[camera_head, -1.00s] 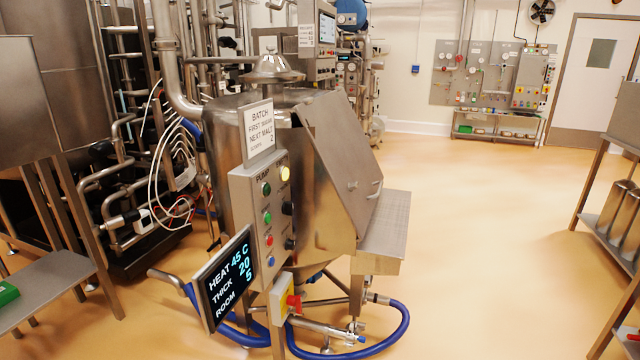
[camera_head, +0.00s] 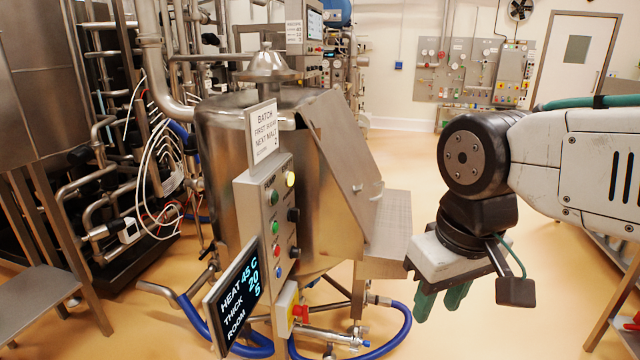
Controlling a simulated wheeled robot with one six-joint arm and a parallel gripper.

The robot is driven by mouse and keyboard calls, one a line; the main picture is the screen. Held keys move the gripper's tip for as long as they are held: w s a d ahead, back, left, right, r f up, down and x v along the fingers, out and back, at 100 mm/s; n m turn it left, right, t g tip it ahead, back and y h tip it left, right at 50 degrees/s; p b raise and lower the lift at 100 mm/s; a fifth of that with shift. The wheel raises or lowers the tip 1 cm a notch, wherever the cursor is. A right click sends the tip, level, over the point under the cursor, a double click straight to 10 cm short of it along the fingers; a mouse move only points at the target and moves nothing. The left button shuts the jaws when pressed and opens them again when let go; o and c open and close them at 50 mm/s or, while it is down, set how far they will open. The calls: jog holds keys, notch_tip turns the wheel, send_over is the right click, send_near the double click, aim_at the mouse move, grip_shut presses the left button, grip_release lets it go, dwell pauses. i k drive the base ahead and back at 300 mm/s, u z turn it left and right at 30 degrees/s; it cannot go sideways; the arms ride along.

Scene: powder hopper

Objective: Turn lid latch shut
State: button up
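The steel hopper (camera_head: 225,150) stands left of centre with its slanted flat lid (camera_head: 332,150) facing right. A small latch-like fitting (camera_head: 357,188) shows low on the lid, and a curved handle (camera_head: 377,191) sits at its lower right edge. Both are too small to tell how the latch is turned. My gripper (camera_head: 439,302) hangs fingers down, right of the lid and lower in the picture. Its two green fingers are apart with nothing seen between them. It appears apart from the hopper.
A steel step (camera_head: 388,225) juts out right of the hopper. A control box (camera_head: 268,225) and a display (camera_head: 235,295) stand in front. A blue hose (camera_head: 395,335) loops below. Open floor lies behind my arm, with a wall panel (camera_head: 470,75) at the back.

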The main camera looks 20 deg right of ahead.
aim_at(358, 189)
jog(key=z, duration=0.05)
jog(key=i, duration=0.75)
jog(key=z, duration=0.6)
jog(key=i, duration=0.4)
jog(key=z, duration=0.4)
